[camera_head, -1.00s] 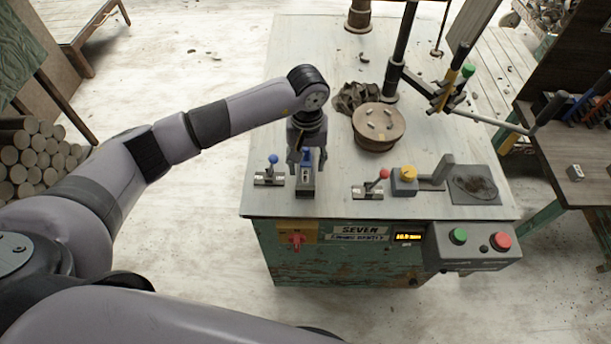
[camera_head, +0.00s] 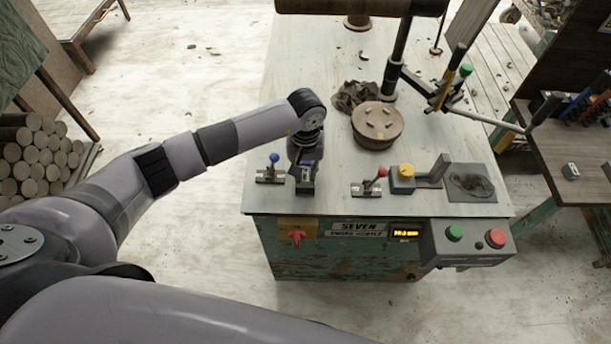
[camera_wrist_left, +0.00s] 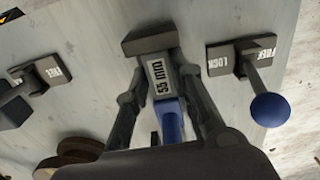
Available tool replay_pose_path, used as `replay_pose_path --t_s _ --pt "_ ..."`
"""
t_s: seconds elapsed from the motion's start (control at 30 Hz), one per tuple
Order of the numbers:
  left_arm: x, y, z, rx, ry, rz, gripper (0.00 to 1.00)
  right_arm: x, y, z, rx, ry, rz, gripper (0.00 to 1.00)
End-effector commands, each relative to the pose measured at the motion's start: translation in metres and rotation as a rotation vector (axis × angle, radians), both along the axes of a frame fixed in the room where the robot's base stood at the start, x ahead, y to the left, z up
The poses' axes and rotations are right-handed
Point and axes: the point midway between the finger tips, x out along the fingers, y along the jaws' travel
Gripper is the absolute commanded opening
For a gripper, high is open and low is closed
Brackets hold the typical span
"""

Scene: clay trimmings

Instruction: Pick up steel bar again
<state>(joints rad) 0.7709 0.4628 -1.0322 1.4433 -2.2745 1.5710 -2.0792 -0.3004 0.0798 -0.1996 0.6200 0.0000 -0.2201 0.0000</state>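No loose piece can be clearly told as the steel bar. A small dark block (camera_head: 305,188) with a blue part stands near the front edge of the workbench. My right gripper is not in view.
A blue-knobbed lever (camera_head: 271,173) is close to the left of the gripper, and a red-knobbed lever (camera_head: 371,185) stands to the right. Beyond are a yellow-knobbed block (camera_head: 402,179), a round wooden disc (camera_head: 377,126) and a dark post (camera_head: 400,55). A small metal block (camera_head: 571,171) lies on the right-hand table.

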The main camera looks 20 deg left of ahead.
Motion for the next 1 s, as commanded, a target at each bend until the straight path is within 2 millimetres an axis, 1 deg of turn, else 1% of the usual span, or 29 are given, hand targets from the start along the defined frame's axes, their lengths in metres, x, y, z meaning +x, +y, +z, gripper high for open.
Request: replay_pose_path --t_s 0.03,0.2,0.3,0.8,0.93,1.0 --pt "0.000 0.000 0.000 0.000 0.000 0.000 0.16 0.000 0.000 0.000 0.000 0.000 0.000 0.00" --pt "0.000 0.000 0.000 0.000 0.000 0.000 0.05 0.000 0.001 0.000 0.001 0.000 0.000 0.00" --pt "0.000 0.000 0.000 0.000 0.000 0.000 0.00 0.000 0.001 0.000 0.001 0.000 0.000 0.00" --pt "0.001 0.000 0.002 0.000 -0.002 0.000 0.00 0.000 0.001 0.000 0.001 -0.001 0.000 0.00" --pt "0.002 0.000 0.007 0.000 -0.003 0.001 0.00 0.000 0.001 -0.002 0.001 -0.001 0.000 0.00" --pt "0.002 0.000 0.013 0.000 -0.006 0.001 0.00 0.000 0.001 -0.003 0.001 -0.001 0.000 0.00"
